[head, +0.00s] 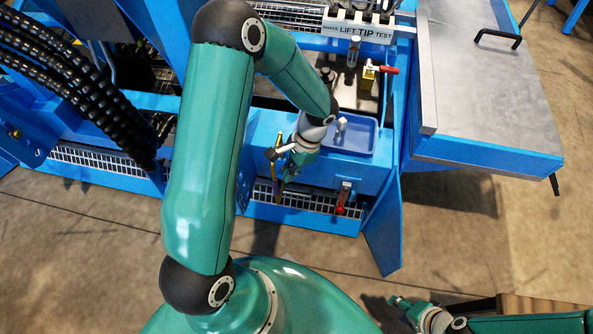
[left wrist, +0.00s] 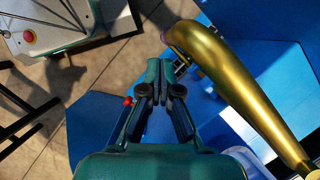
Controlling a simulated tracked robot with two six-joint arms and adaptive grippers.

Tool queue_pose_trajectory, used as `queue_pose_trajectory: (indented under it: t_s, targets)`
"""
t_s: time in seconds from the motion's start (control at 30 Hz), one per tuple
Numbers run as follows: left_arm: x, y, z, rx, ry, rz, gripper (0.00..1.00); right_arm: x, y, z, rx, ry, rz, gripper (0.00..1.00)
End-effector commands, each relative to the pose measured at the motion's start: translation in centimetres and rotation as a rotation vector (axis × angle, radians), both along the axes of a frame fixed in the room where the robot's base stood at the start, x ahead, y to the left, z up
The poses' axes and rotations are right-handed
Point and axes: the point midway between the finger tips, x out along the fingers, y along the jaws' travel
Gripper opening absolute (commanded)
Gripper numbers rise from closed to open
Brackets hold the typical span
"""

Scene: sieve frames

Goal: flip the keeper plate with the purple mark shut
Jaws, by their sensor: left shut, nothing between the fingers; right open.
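My left gripper (head: 284,184) hangs in front of the blue machine's front wall, close to an upright brass bar (head: 275,191). In the left wrist view its two fingers (left wrist: 160,68) are together with nothing between them. There the curved brass piece (left wrist: 222,72) passes right of the fingertips; its far end looks faintly purple. I cannot make out a keeper plate with a purple mark for certain; the arm and gripper cover part of that wall. My right gripper (head: 399,301) is open and empty, low at the right, away from the machine.
A blue tray (head: 365,148) with a white item sits behind my left wrist. A red-handled latch (head: 342,199) is on the front wall to the right. A yellow block with a red lever (head: 370,77) stands further back. A grey-topped table (head: 488,105) is at the right.

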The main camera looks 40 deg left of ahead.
Motion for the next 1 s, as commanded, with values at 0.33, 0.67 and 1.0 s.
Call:
queue_pose_trajectory:
  t_s: [0.33, 0.67, 1.0]
  targets:
    - [-1.0, 0.68, -0.05, 0.0, 0.0, -0.162, 0.0, 0.01, 0.0, -0.73, 0.0, 0.0, 0.0, 0.47]
    - [-1.17, 0.84, 0.02, 0.0, 0.0, -0.19, 0.0, 0.0, 0.0, -0.8, 0.0, 0.0, 0.0, 0.47]
    - [-1.19, 0.86, 0.17, 0.0, 0.002, -0.188, 0.0, 0.0, 0.0, -0.66, 0.0, 0.0, 0.0, 0.47]
